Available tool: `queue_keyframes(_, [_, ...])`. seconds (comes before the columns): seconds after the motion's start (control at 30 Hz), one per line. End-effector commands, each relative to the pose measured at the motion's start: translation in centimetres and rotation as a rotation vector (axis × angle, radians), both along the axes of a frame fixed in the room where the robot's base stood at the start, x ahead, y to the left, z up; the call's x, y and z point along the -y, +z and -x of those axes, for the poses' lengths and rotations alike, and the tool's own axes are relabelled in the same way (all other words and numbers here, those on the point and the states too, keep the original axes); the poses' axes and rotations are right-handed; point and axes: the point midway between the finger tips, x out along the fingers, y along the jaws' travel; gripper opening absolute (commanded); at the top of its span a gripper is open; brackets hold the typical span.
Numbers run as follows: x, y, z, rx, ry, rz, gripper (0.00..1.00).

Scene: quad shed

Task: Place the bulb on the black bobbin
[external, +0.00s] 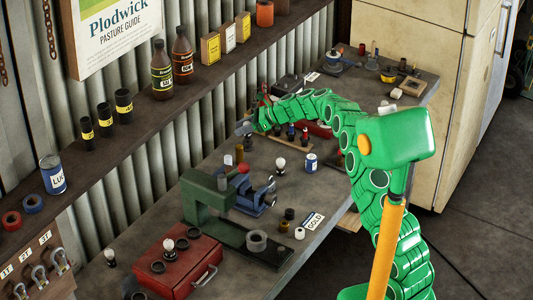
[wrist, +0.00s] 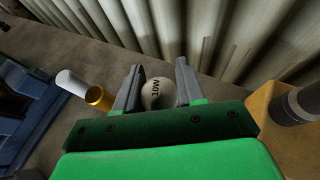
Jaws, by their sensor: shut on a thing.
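A pale round bulb marked 10W (wrist: 152,94) sits between the two grey fingers of my gripper (wrist: 155,88) in the wrist view, and the fingers are shut on it. In the external view my gripper (external: 245,130) is over the back of the bench, by the corrugated wall, and I cannot make out the held bulb. A small dark spool-like piece (external: 388,75) stands at the far end of the bench. It may be the black bobbin, but it is too small to be sure.
Another bulb (external: 280,164) stands nearby. A wooden rack (external: 292,143) holds several upright pieces. A red toolbox (external: 178,268) is at the front.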

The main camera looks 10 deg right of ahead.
Motion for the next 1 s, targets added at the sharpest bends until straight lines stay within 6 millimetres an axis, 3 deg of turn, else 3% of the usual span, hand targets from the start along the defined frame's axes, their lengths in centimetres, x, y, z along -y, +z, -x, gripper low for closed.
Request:
queue_keyframes(0.13, [-0.1, -1.8, 0.1, -0.003, 0.001, 0.001, 0.08])
queue_keyframes(0.5, [0.0, -2.0, 0.1, -0.001, 0.001, 0.001, 0.08])
queue_keyframes(0.53, [0.0, -2.1, 0.1, -0.001, 0.001, 0.002, 0.40])
queue_keyframes(0.7, [0.0, -2.0, 0.1, 0.000, 0.001, 0.001, 0.64])
queue_keyframes(1.0, [0.0, -1.9, 0.1, 0.000, 0.001, 0.001, 0.64])
